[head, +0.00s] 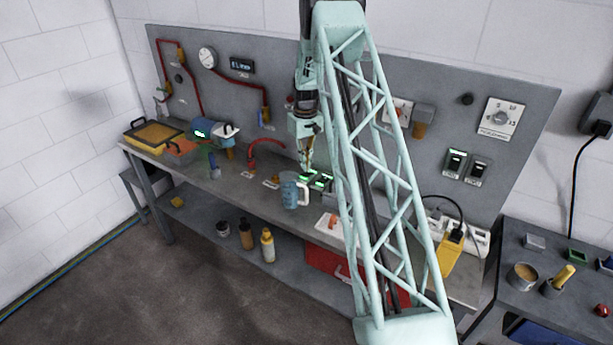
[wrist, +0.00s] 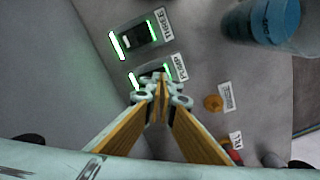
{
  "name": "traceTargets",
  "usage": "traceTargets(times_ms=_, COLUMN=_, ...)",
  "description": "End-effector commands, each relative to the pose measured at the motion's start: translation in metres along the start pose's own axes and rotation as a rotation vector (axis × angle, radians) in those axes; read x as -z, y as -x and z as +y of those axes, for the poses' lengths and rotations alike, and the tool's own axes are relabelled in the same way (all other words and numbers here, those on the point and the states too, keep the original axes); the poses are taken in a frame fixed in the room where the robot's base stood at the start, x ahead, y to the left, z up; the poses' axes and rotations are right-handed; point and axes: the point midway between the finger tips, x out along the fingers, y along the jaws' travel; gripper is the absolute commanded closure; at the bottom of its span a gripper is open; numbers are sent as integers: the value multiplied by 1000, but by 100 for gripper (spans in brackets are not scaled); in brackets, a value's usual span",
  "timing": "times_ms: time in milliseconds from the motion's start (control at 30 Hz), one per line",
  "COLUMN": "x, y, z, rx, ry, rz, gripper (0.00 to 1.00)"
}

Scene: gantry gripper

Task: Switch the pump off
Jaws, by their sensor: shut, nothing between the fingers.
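The pump switch (wrist: 152,78), with a label reading PUMP, is a small dark rocker box on the bench with lit green edges. In the head view it (head: 309,177) sits under my gripper's tip. My gripper (wrist: 158,88) is shut and empty, its fingertips pointing down over the switch and hiding much of it. I cannot tell whether the tips touch it. In the head view my gripper (head: 307,169) is just above the bench.
A second green-lit switch (wrist: 138,37) stands beside the pump switch. A blue jug (head: 290,194) stands close in front on the bench. A red pipe (head: 263,144) and small valves are to the left. An orange knob (wrist: 212,103) is near the switches.

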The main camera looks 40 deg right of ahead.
Motion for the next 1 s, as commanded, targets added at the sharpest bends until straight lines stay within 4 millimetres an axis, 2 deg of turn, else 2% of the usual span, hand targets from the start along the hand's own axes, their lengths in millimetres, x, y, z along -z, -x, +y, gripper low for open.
traceTargets(times_ms=1000, x=0, y=-6, z=0, rx=0, ry=0, rz=0, gripper=100)
